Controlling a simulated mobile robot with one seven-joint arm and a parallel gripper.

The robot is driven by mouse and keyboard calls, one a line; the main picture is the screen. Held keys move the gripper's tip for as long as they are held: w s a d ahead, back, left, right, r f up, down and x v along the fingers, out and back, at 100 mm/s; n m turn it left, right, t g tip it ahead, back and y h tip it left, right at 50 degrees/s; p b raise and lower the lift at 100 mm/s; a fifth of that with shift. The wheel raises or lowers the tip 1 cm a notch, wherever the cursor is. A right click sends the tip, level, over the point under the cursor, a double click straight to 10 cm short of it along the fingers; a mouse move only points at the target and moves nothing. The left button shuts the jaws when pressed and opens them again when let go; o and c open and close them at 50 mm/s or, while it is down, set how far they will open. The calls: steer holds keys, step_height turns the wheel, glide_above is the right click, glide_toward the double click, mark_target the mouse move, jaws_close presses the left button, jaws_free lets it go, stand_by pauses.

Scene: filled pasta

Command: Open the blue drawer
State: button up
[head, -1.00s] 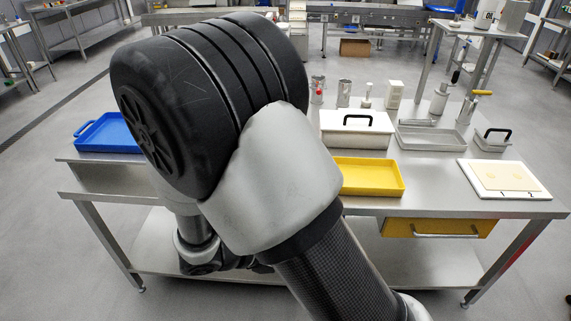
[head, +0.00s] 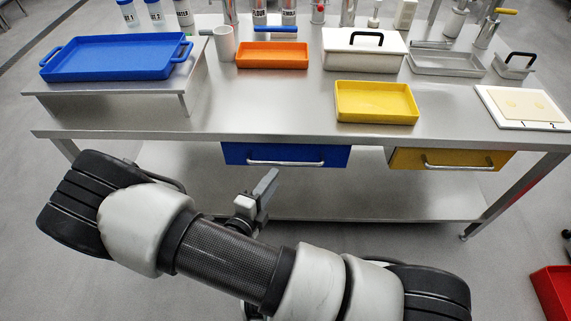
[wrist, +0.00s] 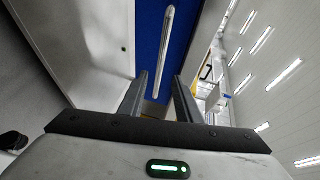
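The blue drawer (head: 230,152) is set under the front of the steel table and looks closed. Its silver bar handle (head: 286,163) runs across its front. My gripper (head: 268,186) is in front of and below the drawer, apart from the handle. In the wrist view the blue drawer front (wrist: 150,30) and the handle (wrist: 162,50) lie ahead, the handle running lengthwise in the picture. The two fingers of my gripper (wrist: 158,100) are spread, with nothing between them; the handle's near end shows in the gap beyond the fingertips.
A yellow drawer (head: 405,159) with a handle is to the right of the blue one. On the steel table (head: 240,105) are a blue tray (head: 115,58), an orange tray (head: 272,55), a yellow tray (head: 376,102) and a white lidded box (head: 350,62). A lower shelf (head: 400,205) lies underneath.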

mark_target(284, 165)
steer(key=b+x, duration=0.1)
steer(key=x, duration=0.8)
steer(key=shift+w+d+f, duration=0.1)
steer(key=shift+w+d, duration=0.1)
steer(key=shift+w, duration=0.15)
steer(key=shift+c, duration=0.5)
jaws_close()
